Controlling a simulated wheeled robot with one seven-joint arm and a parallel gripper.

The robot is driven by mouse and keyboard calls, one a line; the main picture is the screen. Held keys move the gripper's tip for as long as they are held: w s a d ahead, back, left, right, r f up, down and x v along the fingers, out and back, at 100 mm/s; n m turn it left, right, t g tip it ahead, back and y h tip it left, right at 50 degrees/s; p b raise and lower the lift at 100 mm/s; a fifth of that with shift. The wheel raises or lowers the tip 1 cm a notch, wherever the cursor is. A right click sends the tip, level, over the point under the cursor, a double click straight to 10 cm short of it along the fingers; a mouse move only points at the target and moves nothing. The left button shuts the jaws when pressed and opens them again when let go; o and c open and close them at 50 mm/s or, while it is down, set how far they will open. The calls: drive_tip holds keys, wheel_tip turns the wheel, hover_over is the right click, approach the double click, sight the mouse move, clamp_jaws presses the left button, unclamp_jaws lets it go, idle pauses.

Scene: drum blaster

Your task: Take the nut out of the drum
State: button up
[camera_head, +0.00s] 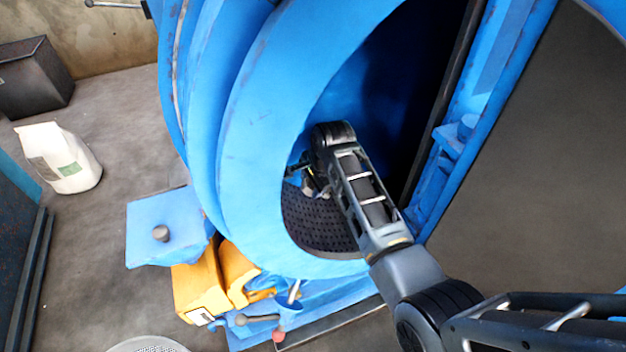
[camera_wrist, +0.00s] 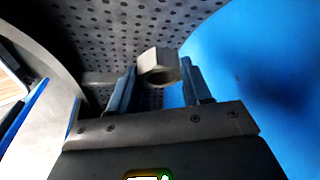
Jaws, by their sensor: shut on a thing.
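The nut (camera_wrist: 158,66) is a grey metal hex nut. In the wrist view it sits between the two fingers of my gripper (camera_wrist: 160,82), which is shut on it. Behind it is the dark perforated floor (camera_wrist: 113,40) of the drum. In the head view my arm reaches through the round opening of the blue drum (camera_head: 255,130), and my gripper (camera_head: 308,189) is inside, low and near the left rim. The nut is too small to make out clearly there. I cannot tell whether the nut touches the perforated floor.
The blue rim surrounds my arm on the left and below, and the open door (camera_head: 540,150) stands at the right. A yellow motor housing (camera_head: 205,283) and a blue plate with a knob (camera_head: 165,240) sit below left. A white bag (camera_head: 62,160) stands on the floor.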

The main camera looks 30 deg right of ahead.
drive_tip(key=s+a+p, duration=0.2)
drive_tip(key=s+p, duration=0.2)
drive_tip(key=s, duration=1)
drive_tip(key=s+a+p, duration=0.3)
drive_tip(key=s+p, duration=0.2)
drive_tip(key=s, duration=0.9)
drive_tip(key=s+a+p, duration=0.3)
drive_tip(key=s+p, duration=0.2)
drive_tip(key=s, duration=0.8)
drive_tip(key=shift+s+a, duration=0.2)
drive_tip(key=shift+s, duration=0.2)
